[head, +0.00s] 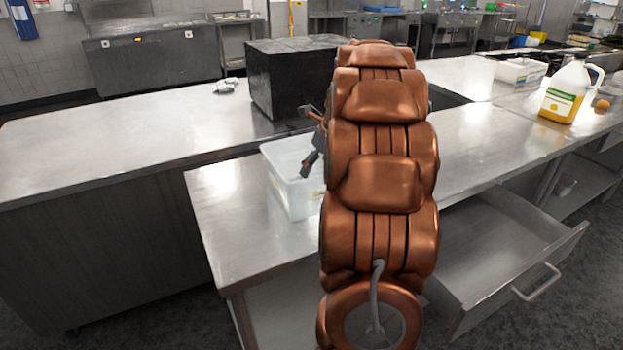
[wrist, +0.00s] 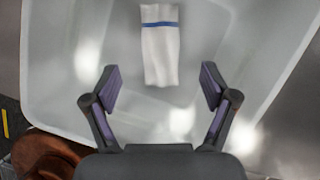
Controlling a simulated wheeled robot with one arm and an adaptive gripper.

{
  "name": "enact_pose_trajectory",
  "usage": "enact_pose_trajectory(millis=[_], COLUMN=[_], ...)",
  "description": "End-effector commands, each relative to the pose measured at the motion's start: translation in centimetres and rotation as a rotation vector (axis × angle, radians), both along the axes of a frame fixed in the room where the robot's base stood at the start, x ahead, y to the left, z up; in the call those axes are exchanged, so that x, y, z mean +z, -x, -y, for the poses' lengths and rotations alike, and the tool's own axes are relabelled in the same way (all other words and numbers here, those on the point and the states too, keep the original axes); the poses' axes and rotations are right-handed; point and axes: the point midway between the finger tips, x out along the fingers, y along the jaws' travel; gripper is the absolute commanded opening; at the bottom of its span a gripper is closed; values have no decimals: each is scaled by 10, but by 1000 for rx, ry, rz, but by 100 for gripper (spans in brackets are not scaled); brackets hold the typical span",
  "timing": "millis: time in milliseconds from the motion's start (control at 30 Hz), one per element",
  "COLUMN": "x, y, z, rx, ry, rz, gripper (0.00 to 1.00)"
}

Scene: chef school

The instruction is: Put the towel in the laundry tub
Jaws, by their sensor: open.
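The towel (wrist: 160,55) is white with a blue stripe near its far end. In the wrist view it shows within the outline of the laundry tub (wrist: 62,50), and I cannot tell whether it lies flat on the bottom. The tub is translucent white and stands on the steel table in the head view (head: 296,196), partly behind my arm. My gripper (wrist: 160,84) is open, its fingers apart on either side of the towel's near end, not touching it. In the head view my gripper (head: 312,140) is over the tub, mostly hidden by my arm.
A dark box (head: 285,80) stands behind the tub. A small grey-white item (head: 226,86) lies on the long counter. A jug of yellow liquid (head: 567,92) and a white bin (head: 520,71) stand at right. An open drawer (head: 500,250) juts out at front right. The left counter is mostly clear.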

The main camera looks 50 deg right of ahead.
Motion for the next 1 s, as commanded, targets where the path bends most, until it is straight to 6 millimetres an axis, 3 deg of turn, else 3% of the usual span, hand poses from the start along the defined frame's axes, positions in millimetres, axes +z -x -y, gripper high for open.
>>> enact_pose_trajectory(millis=[300,1000], x=[37,41], y=[15,17], z=[2,1], rx=[-1,0], ry=[5,1], rz=[2,0], gripper=[85,85])
